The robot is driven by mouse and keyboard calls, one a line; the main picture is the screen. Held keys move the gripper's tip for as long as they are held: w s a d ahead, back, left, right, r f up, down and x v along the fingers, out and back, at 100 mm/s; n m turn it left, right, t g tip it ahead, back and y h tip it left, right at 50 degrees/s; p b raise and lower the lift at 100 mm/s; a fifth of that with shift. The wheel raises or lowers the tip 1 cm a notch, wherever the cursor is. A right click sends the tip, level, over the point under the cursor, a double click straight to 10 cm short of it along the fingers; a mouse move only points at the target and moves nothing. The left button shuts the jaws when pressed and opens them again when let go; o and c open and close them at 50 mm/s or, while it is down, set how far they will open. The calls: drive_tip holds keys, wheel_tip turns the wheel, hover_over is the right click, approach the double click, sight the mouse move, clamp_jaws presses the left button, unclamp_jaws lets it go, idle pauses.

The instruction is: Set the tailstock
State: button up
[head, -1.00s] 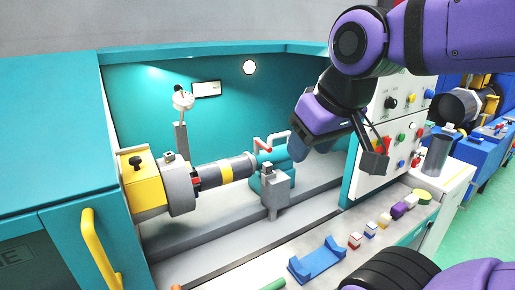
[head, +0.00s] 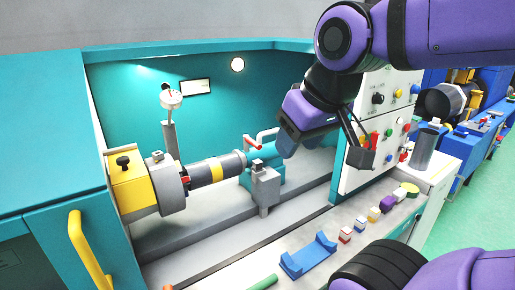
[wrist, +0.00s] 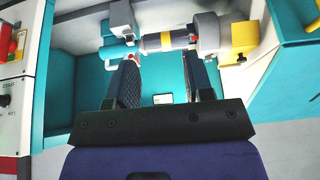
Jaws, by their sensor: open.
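The teal tailstock (head: 246,181) stands on the lathe bed at the right end of the workpiece, partly hidden by a grey block. Its red-tipped lever (head: 252,142) sticks up; the red tip also shows in the wrist view (wrist: 132,58). The grey workpiece (head: 208,172) with a yellow band is in the grey chuck (head: 170,188); its right end is close to the tailstock. My gripper (head: 288,148) hangs just right of the lever, its fingers partly hidden in the head view. In the wrist view my gripper (wrist: 160,62) is open and empty, the left fingertip near the red tip.
A grey block (head: 265,186) stands in front of the tailstock. A dial gauge (head: 171,100) is on a post at the back left. A blue cradle (head: 309,256) and several small coloured pieces lie on the front ledge. A button panel (head: 372,150) rises at the right.

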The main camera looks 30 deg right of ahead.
drive_tip(key=shift+o, duration=0.2)
drive_tip(key=w+d+r+m+g, duration=0.15)
drive_tip(key=w+d+m, duration=0.35)
drive_tip(key=w, duration=0.7)
drive_tip(key=w+d+r+m, duration=0.2)
drive_tip(key=w+d+m, duration=0.3)
drive_tip(key=w, duration=0.7)
drive_tip(key=w+d+f+m+g, duration=0.1)
drive_tip(key=w+d+f+m, duration=0.4)
drive_tip(key=w+d, duration=0.4)
drive_tip(key=w+d+f+m+g, duration=0.1)
drive_tip(key=w+d+f+m, duration=0.2)
drive_tip(key=w+d+f, duration=0.55)
drive_tip(key=shift+t, duration=0.25)
drive_tip(key=w+f, duration=0.1)
drive_tip(key=f, duration=0.5)
drive_tip(key=w+f, duration=0.1)
drive_tip(key=f, duration=0.2)
drive_tip(key=shift+w+f, duration=0.3)
drive_tip(key=shift+d, duration=0.1)
clamp_jaws()
